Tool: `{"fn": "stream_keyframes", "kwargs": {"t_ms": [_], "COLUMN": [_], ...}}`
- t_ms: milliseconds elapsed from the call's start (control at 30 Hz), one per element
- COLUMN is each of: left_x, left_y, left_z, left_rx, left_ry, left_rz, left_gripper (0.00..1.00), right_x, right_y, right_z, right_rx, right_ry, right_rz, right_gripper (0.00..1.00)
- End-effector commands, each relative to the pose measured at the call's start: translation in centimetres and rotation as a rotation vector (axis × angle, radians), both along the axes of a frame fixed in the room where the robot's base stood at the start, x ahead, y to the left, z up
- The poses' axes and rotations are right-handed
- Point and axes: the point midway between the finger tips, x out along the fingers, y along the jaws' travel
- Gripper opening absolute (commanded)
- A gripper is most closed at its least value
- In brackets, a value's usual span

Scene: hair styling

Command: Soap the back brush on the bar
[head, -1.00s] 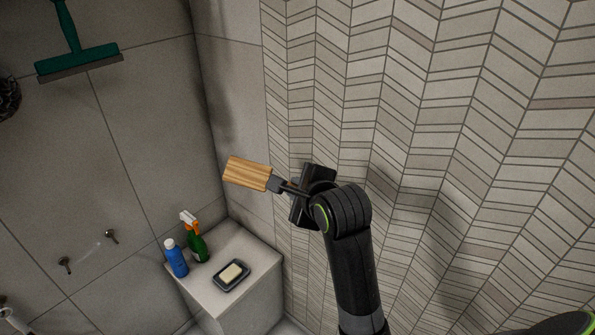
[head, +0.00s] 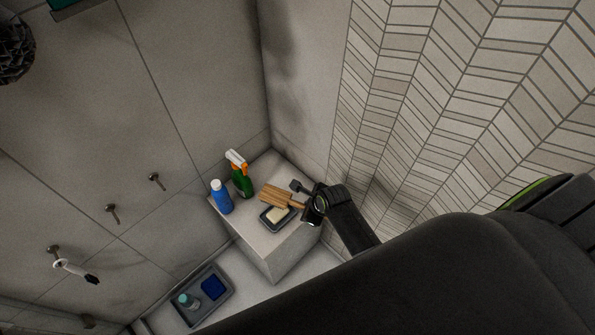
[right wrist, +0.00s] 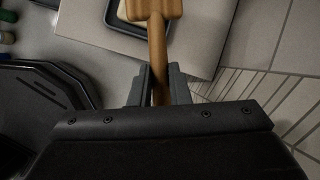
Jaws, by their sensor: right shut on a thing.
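The wooden back brush (head: 277,196) is held by its handle in my right gripper (head: 305,203), which is shut on it. In the right wrist view the brush handle (right wrist: 158,60) runs between the two fingers (right wrist: 158,88), with part of the head at the top edge. The cream soap bar (head: 278,215) lies in a dark soap dish (head: 266,224) on the pale ledge block (head: 250,236). The brush head appears over the back of the dish, partly covering the bar; I cannot tell whether they touch. My left gripper is not in view.
A blue bottle (head: 222,198) and a green spray bottle (head: 242,180) stand on the block left of the dish. A grey tray (head: 216,302) with a bottle and a blue item sits lower left. The tiled wall (head: 440,110) is close on the right.

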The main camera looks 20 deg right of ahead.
Motion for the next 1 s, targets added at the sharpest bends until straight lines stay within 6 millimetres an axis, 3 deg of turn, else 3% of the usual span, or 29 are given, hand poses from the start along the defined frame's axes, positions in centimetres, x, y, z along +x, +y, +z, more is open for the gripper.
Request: {"fn": "stream_keyframes", "kwargs": {"t_ms": [267,733,1000], "left_x": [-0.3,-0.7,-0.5], "left_y": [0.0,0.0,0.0], "left_z": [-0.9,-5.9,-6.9], "left_rx": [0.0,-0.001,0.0], "left_ry": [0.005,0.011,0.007], "left_rz": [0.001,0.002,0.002], "left_gripper": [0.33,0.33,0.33], "right_x": [-0.9,-0.9,-0.9], "right_y": [-0.1,-0.1,-0.1], "right_z": [-1.8,-6.2,-6.9], "right_rx": [0.007,0.006,0.006], "right_ry": [0.017,0.015,0.015], "right_rz": [-0.012,-0.011,-0.011], "right_gripper": [0.0,0.0,0.0]}}
